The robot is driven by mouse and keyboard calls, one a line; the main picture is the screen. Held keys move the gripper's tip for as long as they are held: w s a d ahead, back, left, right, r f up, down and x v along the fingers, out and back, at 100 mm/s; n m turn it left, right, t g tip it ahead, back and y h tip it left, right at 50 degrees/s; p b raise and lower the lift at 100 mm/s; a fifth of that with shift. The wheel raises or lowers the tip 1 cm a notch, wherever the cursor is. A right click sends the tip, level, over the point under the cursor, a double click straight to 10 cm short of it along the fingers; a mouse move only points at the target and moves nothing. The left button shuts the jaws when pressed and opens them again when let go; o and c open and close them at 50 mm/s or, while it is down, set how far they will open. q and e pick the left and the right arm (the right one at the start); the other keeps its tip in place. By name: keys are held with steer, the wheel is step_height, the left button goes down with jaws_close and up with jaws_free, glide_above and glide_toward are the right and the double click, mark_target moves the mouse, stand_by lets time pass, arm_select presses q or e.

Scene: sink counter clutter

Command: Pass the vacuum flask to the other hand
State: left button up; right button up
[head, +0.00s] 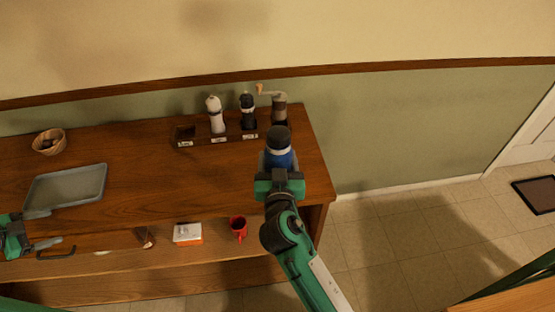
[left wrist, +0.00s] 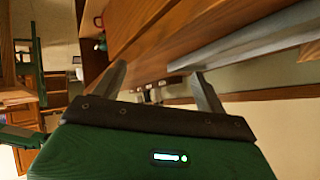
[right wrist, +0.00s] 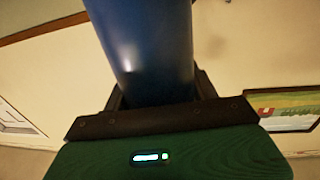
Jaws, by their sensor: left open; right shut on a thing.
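The vacuum flask (head: 279,158) has a blue body, a pale band and a dark cap. It is held up over the right end of the wooden counter. My right gripper (head: 279,172) is shut on it, and the flask's blue body also fills the top middle of the right wrist view (right wrist: 146,50). The flask's lower part is hidden by the gripper in the head view. My left gripper (head: 50,229) is open and empty at the far left, near the counter's front edge and well apart from the flask. Its spread fingers show in the left wrist view (left wrist: 160,85).
A grey tray (head: 40,191) and a wicker basket (head: 49,142) are on the counter's left. A white grinder (head: 215,115), a black grinder (head: 247,112) and a cranked grinder (head: 279,107) stand at the back. The counter's middle is clear.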

arm_select(q)
steer(key=s+a+f+n+g+y, duration=0.1)
steer(key=s+a+f+g+y, duration=0.15)
steer(key=s+a, duration=0.3)
steer(key=s+a+f+n+g+y, duration=0.1)
steer(key=s+a+f+y, duration=0.25)
steer(key=s+a, duration=0.2)
step_height(320, 180, down, 11)
steer(key=n+g+y, duration=0.2)
steer(key=y, duration=0.1)
steer(key=s+d+f+n+h, duration=0.1)
steer(key=s+d+f, duration=0.1)
steer(key=d+f, duration=0.9)
steer(key=s+d+f+n+h, duration=0.1)
steer(key=s+d+f, duration=0.1)
steer(key=d+f, duration=0.95)
steer(key=s+d+f, duration=0.4)
steer(key=s+d, duration=0.1)
steer(key=d, duration=0.5)
steer(key=s+d+f+n+g+h, duration=0.1)
steer(key=s+d+f, duration=0.3)
steer(key=d, duration=0.6)
steer(key=s+d+f+n+g, duration=0.1)
steer(key=s+d+f, duration=0.3)
steer(key=s+d, duration=0.3)
steer(key=d, duration=0.3)
steer(key=shift+s+d+h, duration=0.15)
steer(key=shift+h, duration=0.15)
steer(key=shift+g, duration=0.25)
